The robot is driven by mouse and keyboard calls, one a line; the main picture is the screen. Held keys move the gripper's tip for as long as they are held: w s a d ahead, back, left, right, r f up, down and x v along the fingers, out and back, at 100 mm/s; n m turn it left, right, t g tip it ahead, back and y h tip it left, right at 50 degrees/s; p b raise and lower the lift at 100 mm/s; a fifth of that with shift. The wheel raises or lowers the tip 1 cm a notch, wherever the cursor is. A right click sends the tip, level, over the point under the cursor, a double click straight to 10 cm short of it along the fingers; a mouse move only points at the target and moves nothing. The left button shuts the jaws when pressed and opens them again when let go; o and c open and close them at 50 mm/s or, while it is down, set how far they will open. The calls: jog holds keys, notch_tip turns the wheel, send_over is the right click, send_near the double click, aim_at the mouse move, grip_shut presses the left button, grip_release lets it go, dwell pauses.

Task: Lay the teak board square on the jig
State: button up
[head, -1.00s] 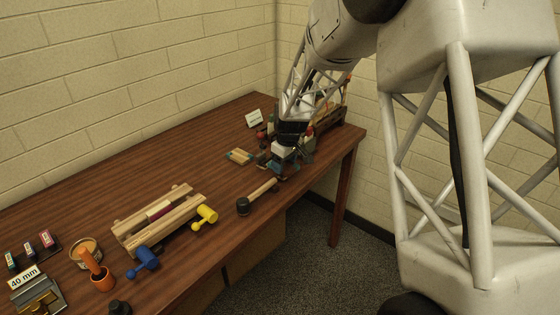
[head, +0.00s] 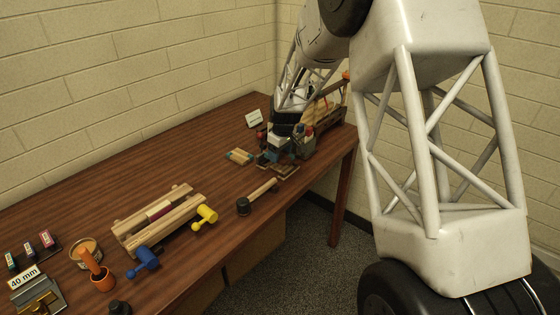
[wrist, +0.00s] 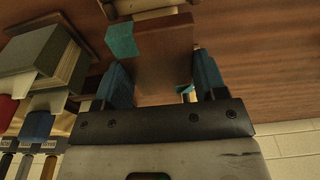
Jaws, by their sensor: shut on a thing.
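My gripper (wrist: 163,72) is shut on a brown wooden board (wrist: 165,62), which I take to be the teak board. A teal patch (wrist: 122,40) covers one corner of it, and the blue fingers press its two sides. In the head view my gripper (head: 274,157) is low over the far right part of the table, and the board there is mostly hidden. A small flat tan piece (head: 287,172) lies by the gripper near the table's edge; I cannot tell whether it is the jig. Contact under the board cannot be seen.
A mallet (head: 257,196) lies in front of the gripper, and a small teal-ended wooden piece (head: 239,156) lies to its left. Grey box-like blocks (wrist: 40,58) and several coloured handled tools stand close beside the gripper. A slatted wooden frame (head: 160,218) stands further left.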

aim_at(281, 155)
jog(key=shift+f, duration=1.75)
jog(key=shift+f, duration=0.1)
jog(key=o, duration=1)
jog(key=r, duration=0.8)
jog(key=s+d+r, duration=0.1)
jog(key=r, duration=0.3)
